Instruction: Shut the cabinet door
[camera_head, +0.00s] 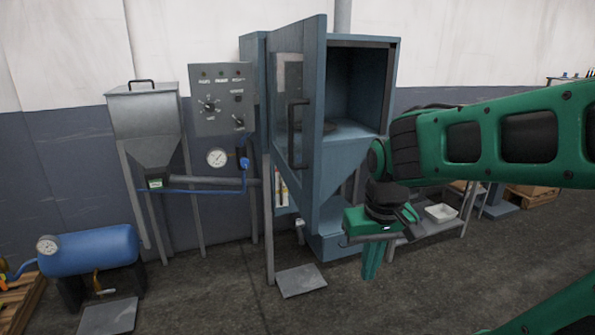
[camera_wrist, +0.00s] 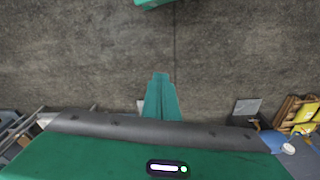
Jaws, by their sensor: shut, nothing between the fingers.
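The blue-grey cabinet (camera_head: 389,95) stands against the wall in the middle of the head view. Its door (camera_head: 313,110) is hinged on the left and stands wide open, swung out towards me. The door has a window and a dark vertical handle (camera_head: 292,133). The cabinet's dark inside shows to the right of the door. My gripper (camera_head: 370,268) is to the right of the door and below it, pointing down and apart from it. In the wrist view my gripper (camera_wrist: 160,78) is shut and empty, above bare floor.
A low bench (camera_head: 465,205) with a white tray (camera_head: 440,212) is behind my gripper. A control panel (camera_head: 222,100), a hopper (camera_head: 145,115) and a blue tank (camera_head: 95,250) stand to the left. A plate (camera_head: 300,281) lies on the floor before the cabinet.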

